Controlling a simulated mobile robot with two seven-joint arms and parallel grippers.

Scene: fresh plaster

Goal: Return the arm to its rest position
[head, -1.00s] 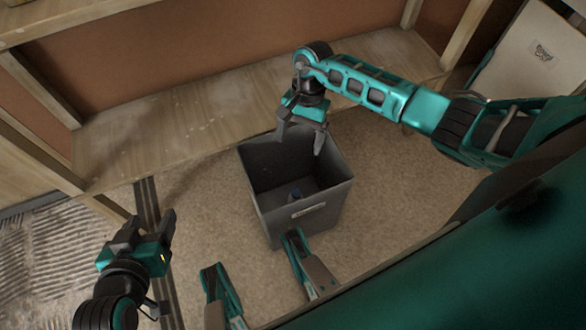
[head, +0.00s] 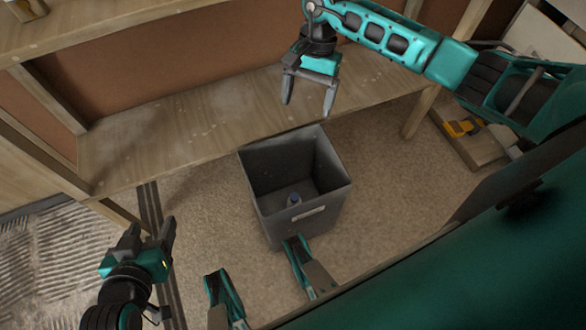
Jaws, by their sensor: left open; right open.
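My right gripper (head: 308,94) is open and empty, fingers pointing down. In the picture it lies above the grey bin, in front of the wooden shelf. My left gripper (head: 152,237) is at the lower left, open and empty, apart from the bin and pointing up in the picture. The rest position itself is not marked in view.
A grey open bin (head: 328,207) stands on the floor with a small blue-topped object (head: 293,199) inside. A wooden shelf (head: 190,122) runs behind it. A wooden board (head: 470,147) with yellow items (head: 458,128) lies at the right.

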